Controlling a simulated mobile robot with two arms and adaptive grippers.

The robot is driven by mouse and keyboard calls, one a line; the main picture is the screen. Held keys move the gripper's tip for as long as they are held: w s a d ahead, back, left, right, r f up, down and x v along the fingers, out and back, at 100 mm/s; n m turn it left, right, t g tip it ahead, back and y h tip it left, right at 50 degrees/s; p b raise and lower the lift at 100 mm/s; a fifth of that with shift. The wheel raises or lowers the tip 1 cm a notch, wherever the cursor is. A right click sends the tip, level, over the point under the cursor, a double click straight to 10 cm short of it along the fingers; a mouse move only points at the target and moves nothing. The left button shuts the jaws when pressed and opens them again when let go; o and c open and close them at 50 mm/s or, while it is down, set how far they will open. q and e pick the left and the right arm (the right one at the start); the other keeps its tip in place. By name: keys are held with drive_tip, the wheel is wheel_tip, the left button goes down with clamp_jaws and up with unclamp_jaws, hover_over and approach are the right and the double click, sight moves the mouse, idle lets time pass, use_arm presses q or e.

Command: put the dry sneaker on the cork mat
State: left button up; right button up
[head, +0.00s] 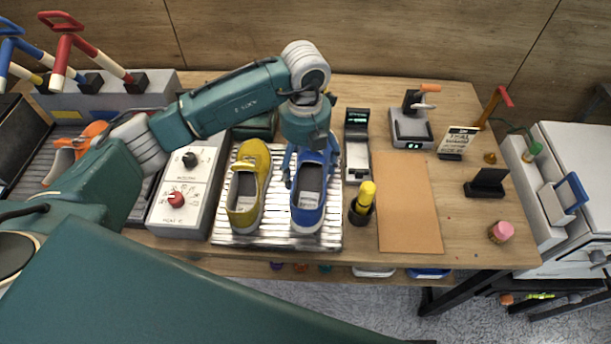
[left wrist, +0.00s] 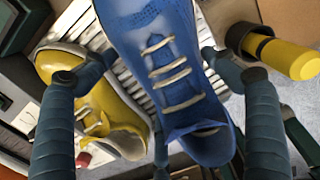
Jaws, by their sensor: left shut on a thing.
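A blue sneaker (head: 309,200) is on the ribbed metal rack (head: 275,236), toe away from me; I cannot tell whether it is lifted. My left gripper (head: 309,160) is shut on it from above, one finger on each side near the toe. In the left wrist view the blue sneaker (left wrist: 175,75) with white laces fills the middle between the fingers. A yellow sneaker (head: 247,185) stands on the rack just left of it. The bare cork mat (head: 408,210) lies flat on the table to the right. My right gripper is not in view.
A dark holder with a yellow-capped bottle (head: 366,195) stands between rack and mat. A small black-and-white device (head: 357,145) and a scale (head: 411,128) stand behind. A control box (head: 187,190) is left of the rack. A pink-topped jar (head: 501,232) sits right of the mat.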

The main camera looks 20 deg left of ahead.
use_arm(q)
wheel_tip(320, 180, up, 15)
drive_tip(key=b, duration=0.2)
drive_tip(key=m, duration=0.2)
drive_tip(key=s+m, duration=0.1)
drive_tip(key=m, duration=0.1)
drive_tip(key=f+m, duration=0.1)
drive_tip(key=m, duration=0.1)
drive_tip(key=shift+s+a+m, duration=0.3)
drive_tip(key=shift+a+m, duration=0.05)
drive_tip(key=shift+m, duration=0.05)
drive_tip(key=shift+c, duration=0.2)
drive_tip(key=s+f+m, duration=0.2)
drive_tip(key=s+m, duration=0.2)
drive_tip(key=m, duration=0.6)
drive_tip(key=s+a+f+m, duration=0.1)
drive_tip(key=s+m, duration=0.3)
drive_tip(key=m, duration=0.7)
drive_tip(key=s+f+m, duration=0.2)
drive_tip(key=s+m, duration=0.2)
drive_tip(key=m, duration=0.6)
drive_tip(key=shift+s+a+f+m+b, duration=0.3)
drive_tip(key=shift+a+f+b, duration=0.05)
drive_tip(key=shift+a+b, duration=0.05)
